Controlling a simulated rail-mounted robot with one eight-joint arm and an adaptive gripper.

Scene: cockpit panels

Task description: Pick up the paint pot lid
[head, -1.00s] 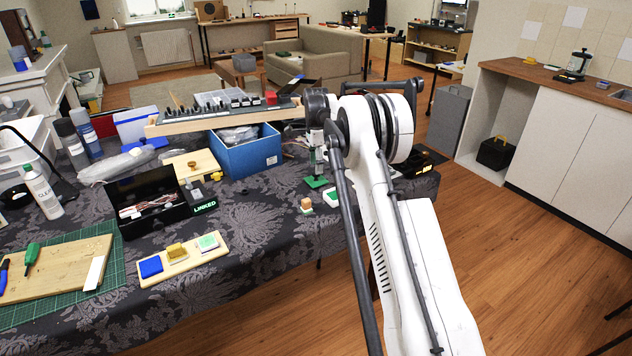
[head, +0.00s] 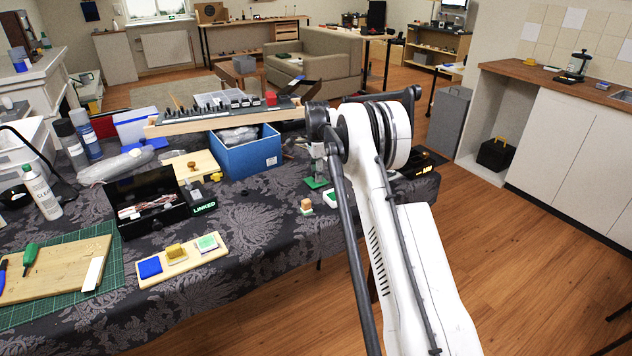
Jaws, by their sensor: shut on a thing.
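My white and black arm reaches over the right part of the table from the front. Its dark joint is above a small stand with a green base (head: 316,183). I cannot make out my gripper; the arm's own links hide the area beyond the joint. No paint pot or lid can be picked out with certainty. A small wood-topped block (head: 306,204) and a green-and-white piece (head: 330,198) stand on the cloth by the arm.
A blue box (head: 246,156) holds clear bags, with a long wooden rack (head: 190,126) behind it. A black open case (head: 150,203), a wooden strip with coloured pads (head: 180,266) and a green cutting mat (head: 112,280) are to the left. Patterned cloth is bare at front centre.

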